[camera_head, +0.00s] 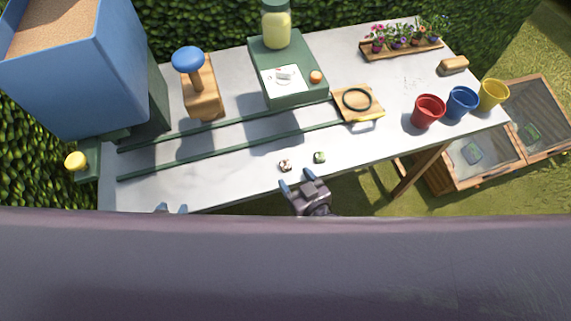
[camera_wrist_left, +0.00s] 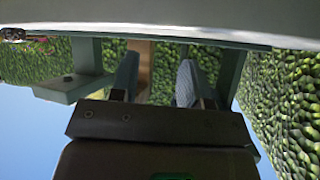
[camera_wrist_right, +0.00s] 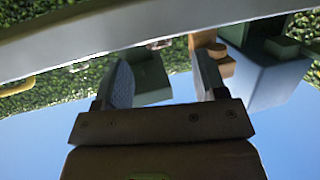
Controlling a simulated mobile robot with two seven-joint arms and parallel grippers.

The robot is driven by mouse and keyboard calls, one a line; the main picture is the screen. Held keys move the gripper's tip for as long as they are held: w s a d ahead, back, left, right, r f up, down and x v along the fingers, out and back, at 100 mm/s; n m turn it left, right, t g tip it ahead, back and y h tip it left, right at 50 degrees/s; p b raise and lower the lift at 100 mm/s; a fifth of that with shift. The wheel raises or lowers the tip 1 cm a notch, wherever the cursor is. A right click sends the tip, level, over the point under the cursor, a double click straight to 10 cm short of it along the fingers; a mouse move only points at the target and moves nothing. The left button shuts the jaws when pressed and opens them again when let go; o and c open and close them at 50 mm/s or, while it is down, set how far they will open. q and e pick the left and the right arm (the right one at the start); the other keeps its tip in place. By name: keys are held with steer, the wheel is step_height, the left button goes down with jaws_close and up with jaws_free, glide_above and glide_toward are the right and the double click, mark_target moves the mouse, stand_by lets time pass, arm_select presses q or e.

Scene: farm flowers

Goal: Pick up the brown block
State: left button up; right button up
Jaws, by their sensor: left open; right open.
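A small tan-brown block (camera_head: 454,65) lies on the white table near its right end, behind the coloured pots. It stands apart from both grippers. My right gripper (camera_head: 298,181) is open and empty at the table's front edge, near the middle. Its spread fingers also show in the right wrist view (camera_wrist_right: 165,85). My left gripper (camera_head: 171,208) shows only its fingertips at the front edge on the left. In the left wrist view (camera_wrist_left: 157,82) its fingers are apart with nothing held. I cannot make out the block in either wrist view.
Red (camera_head: 428,111), blue (camera_head: 462,102) and yellow (camera_head: 492,94) pots stand in front of the block. A flower tray (camera_head: 403,50) is to its left. A wooden board with a black ring (camera_head: 357,101), green box (camera_head: 288,70), wooden press (camera_head: 203,92) and blue hopper (camera_head: 75,70) stand further left.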

mark_target(286, 165)
steer(key=shift+b+x, duration=0.6)
steer(key=shift+x, duration=2.1)
steer(key=shift+w+r, duration=0.1)
steer(key=shift+r, duration=0.15)
steer(key=shift+d, duration=0.1)
steer(key=c, duration=1.1)
steer(key=shift+o, duration=0.2)
